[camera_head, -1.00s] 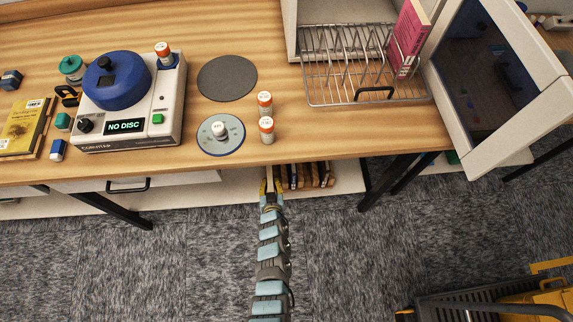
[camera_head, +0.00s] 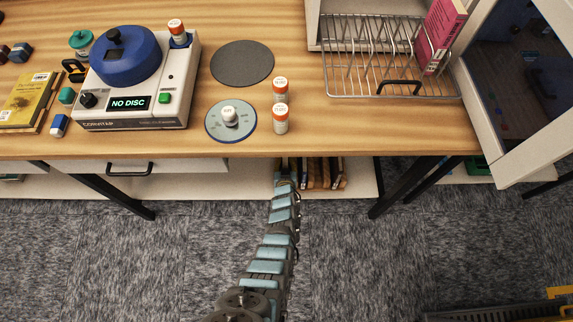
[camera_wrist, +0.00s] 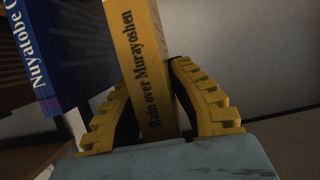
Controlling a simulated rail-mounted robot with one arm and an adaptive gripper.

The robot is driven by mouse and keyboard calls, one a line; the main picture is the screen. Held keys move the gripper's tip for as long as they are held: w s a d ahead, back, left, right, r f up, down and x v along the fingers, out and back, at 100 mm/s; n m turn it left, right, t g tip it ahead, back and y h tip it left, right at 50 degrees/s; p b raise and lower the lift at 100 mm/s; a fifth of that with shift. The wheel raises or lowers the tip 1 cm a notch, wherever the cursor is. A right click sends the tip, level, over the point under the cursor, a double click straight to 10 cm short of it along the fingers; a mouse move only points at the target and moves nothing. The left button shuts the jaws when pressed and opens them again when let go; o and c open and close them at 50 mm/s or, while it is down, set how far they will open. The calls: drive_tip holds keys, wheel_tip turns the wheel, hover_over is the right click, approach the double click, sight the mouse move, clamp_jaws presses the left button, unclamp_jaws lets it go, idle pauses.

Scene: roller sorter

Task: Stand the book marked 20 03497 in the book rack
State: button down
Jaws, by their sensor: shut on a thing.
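My gripper (camera_wrist: 150,82) is shut on a yellow-tan book (camera_wrist: 137,45) whose spine reads "Rain over Murayoshen". The book is upright, slightly tilted in the wrist view, with one yellow finger on each side. In the head view my gripper (camera_head: 284,168) is under the table's front edge, at the lower shelf; the held book cannot be made out there. The wire book rack (camera_head: 392,88) stands on the table at the back right, with a pink book (camera_head: 440,30) upright at its right end. No mark 20 03497 is legible.
Several books (camera_head: 324,173) stand on the lower shelf (camera_head: 230,190), right of my gripper. A blue book (camera_wrist: 38,60) is left of the held one. The table edge overhangs my gripper. Two orange-capped bottles (camera_head: 281,118), a disc machine (camera_head: 135,90) and an open glass door (camera_head: 500,130) are near.

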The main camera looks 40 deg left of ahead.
drive_tip(key=shift+w+a+f+b, duration=0.2)
drive_tip(key=shift+w+f+b, duration=0.15)
drive_tip(key=shift+f+b, duration=0.65)
drive_tip(key=shift+w+a+f+b, duration=0.25)
drive_tip(key=shift+w+f+b, duration=0.15)
drive_tip(key=shift+f+b, duration=0.55)
drive_tip(key=shift+w+a+f+b, duration=0.2)
drive_tip(key=shift+w+f+b, duration=0.15)
drive_tip(key=shift+f+b, duration=0.65)
drive_tip(key=shift+f, duration=0.2)
drive_tip(key=c, duration=1.1)
unclamp_jaws()
drive_tip(key=shift+r, duration=0.1)
